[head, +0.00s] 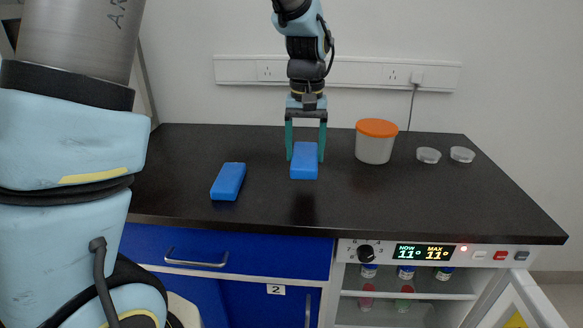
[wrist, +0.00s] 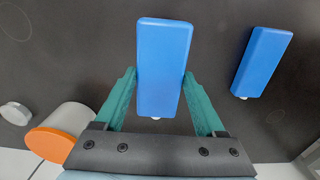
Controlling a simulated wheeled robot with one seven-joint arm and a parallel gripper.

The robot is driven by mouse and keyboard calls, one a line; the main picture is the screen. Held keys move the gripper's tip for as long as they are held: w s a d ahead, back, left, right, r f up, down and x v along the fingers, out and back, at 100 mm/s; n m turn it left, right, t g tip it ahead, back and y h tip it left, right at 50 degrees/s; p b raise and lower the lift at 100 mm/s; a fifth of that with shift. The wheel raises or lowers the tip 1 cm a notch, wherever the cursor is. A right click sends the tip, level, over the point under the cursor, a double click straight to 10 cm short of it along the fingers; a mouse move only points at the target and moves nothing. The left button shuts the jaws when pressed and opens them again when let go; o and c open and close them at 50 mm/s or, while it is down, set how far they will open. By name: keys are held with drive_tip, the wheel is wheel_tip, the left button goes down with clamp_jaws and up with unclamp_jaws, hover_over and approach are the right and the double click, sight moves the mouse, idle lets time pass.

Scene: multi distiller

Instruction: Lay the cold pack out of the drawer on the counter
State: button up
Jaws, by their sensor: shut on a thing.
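A blue block-shaped cold pack (head: 304,162) is between the green fingers of my gripper (head: 306,150), above the black counter (head: 260,200). My gripper is shut on it; in the wrist view the fingers (wrist: 160,95) press on both long sides of this pack (wrist: 165,60). A dark shadow lies on the counter in front of it, so it seems held a little above the top. A second, similar blue pack (head: 228,181) lies flat on the counter to the left; it shows at the right of the wrist view (wrist: 262,62). The blue drawer (head: 225,256) under the counter is closed.
A white tub with an orange lid (head: 375,142) stands close to the right of my gripper. Two small clear dishes (head: 428,155) (head: 462,154) lie further right. A lit cooler (head: 410,285) with bottles stands open below the counter. The counter's front middle is clear.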

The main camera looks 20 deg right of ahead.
sight(304, 188)
drive_tip(key=shift+f+p, duration=0.35)
drive_tip(key=shift+f, duration=2.75)
drive_tip(key=shift+f, duration=0.2)
drive_tip(key=o, duration=1.5)
drive_tip(key=shift+r, duration=0.1)
wheel_tip(304, 188, up, 12)
drive_tip(key=shift+r+b, duration=0.15)
drive_tip(key=shift+b, duration=0.4)
